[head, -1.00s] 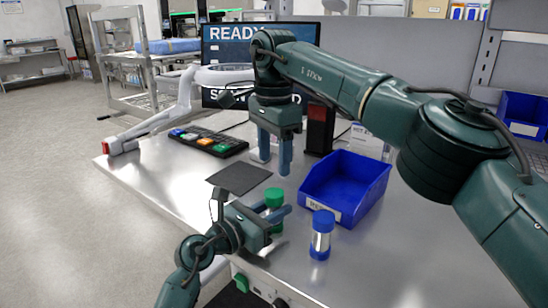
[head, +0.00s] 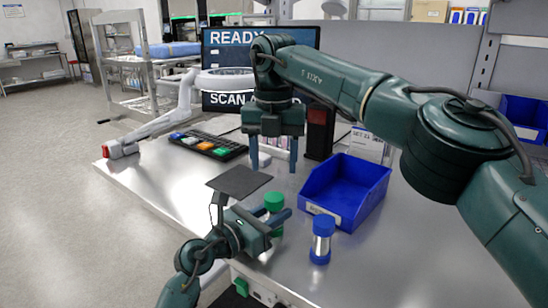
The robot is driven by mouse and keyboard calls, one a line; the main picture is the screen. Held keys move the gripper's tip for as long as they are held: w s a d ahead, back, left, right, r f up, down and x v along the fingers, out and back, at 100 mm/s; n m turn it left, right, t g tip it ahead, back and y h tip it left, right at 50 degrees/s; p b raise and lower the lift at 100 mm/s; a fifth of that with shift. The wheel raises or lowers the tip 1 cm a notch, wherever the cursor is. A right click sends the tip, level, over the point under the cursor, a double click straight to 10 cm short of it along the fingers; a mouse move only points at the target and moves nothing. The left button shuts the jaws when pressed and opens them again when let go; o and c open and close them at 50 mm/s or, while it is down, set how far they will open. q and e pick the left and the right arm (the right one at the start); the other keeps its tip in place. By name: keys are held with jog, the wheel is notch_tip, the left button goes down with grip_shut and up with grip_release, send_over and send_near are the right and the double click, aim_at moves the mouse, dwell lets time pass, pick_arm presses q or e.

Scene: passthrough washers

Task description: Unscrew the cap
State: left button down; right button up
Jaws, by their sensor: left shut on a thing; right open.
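A jar with a green cap (head: 274,201) stands near the front edge of the metal table. My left gripper (head: 280,217) comes in from the lower left and is shut on this jar below its cap; its fingers hide part of the jar body. My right gripper (head: 274,166) hangs pointing down above and behind the green-capped jar, open and empty, with its two fingers apart. A second jar with a blue cap (head: 323,225) stands upright on the table to the right, apart from both grippers.
A blue bin (head: 372,184) sits right of centre behind the blue-capped jar. A dark square mat (head: 239,181) lies left of the jars. A keypad with coloured buttons (head: 206,145) and a monitor (head: 225,60) are further back. The table at right front is clear.

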aim_at(274, 197)
jog(key=m, duration=0.5)
jog(key=shift+f+m, duration=0.1)
jog(key=shift+m, duration=0.3)
jog(key=shift+f, duration=3.9)
jog(key=shift+c, duration=0.6)
jog(key=c, duration=0.9)
jog(key=n, duration=1)
jog(key=shift+n, duration=0.4)
jog(key=n, duration=0.6)
jog(key=shift+n, duration=0.3)
jog(key=n, duration=0.4)
jog(key=shift+r, duration=0.1)
